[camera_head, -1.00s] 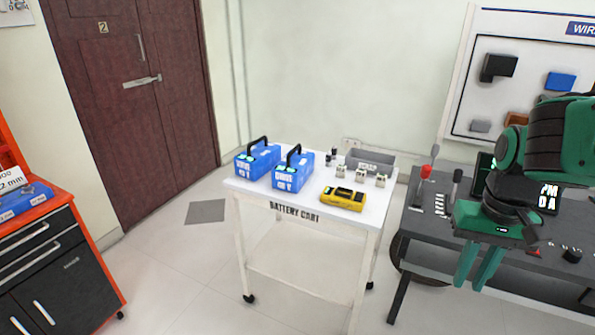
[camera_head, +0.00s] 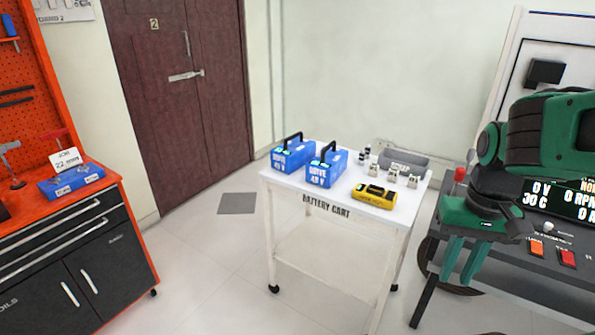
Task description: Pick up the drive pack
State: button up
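Two blue packs with black handles stand side by side on the white battery cart (camera_head: 293,190). The right one is labelled "DRIVE 48 V" and is the drive pack (camera_head: 320,176). The left blue pack (camera_head: 287,165) looks alike, with its label partly legible and also ending in "48 V". My gripper (camera_head: 460,262) hangs at the right, in front of the grey bench. Its two green fingers point down and are apart, with nothing seen between them. It is well away to the right of both packs.
A yellow device (camera_head: 374,196), small white blocks (camera_head: 391,175) and a grey bin (camera_head: 404,160) share the cart top. A grey control bench (camera_head: 500,262) stands right. An orange tool cabinet (camera_head: 95,222) stands left. Open floor (camera_head: 215,265) lies between cabinet and cart.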

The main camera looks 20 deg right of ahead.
aim_at(325, 167)
jog(key=u, duration=2.4)
jog(key=k, duration=1.25)
jog(key=z, duration=1.75)
jog(key=i, duration=1)
jog(key=u, duration=0.05)
